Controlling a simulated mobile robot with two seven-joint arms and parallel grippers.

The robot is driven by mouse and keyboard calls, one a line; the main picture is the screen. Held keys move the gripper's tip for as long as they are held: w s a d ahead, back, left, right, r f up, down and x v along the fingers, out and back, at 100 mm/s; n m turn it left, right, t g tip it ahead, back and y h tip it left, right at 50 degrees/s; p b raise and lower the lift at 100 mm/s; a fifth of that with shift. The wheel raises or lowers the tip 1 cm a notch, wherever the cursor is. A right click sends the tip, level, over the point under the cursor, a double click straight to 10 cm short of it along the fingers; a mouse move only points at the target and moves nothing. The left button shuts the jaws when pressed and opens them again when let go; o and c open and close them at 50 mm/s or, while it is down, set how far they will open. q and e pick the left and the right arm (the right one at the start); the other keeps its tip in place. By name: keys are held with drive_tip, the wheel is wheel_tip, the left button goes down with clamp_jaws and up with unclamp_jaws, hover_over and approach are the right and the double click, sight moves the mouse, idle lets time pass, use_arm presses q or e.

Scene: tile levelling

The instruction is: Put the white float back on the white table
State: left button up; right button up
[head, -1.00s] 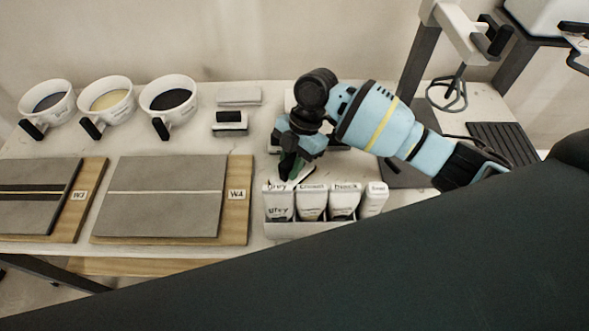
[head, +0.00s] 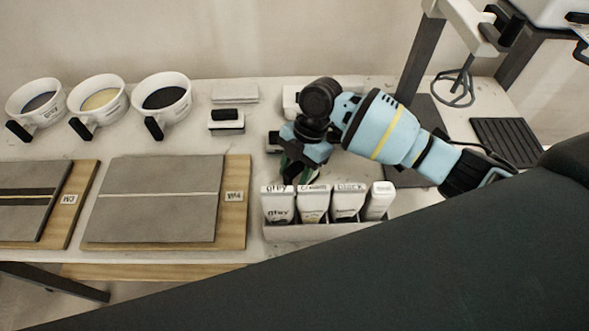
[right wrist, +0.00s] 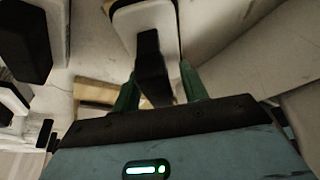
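The white float (right wrist: 146,20), with a black handle, is in my right gripper (right wrist: 160,85). In the right wrist view its handle lies between the green fingers, and the float hides the fingertips. In the head view my right gripper (head: 293,170) points down over the white table (head: 100,145), just behind the row of tubs. There the float is mostly hidden by the gripper, and I cannot tell whether it touches the table. My left gripper is not in view.
A caddy of labelled tubs (head: 345,205) stands just in front of the gripper. Another black-handled block (head: 227,122) and a grey-white pad (head: 235,92) lie to its left. Tile board W4 (head: 150,200) and several bowls (head: 162,98) are farther left. A mixer stand (head: 425,55) is at right.

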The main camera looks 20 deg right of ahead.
drive_tip(key=v, duration=1.2)
drive_tip(key=shift+r, duration=0.15)
drive_tip(key=shift+a, duration=0.1)
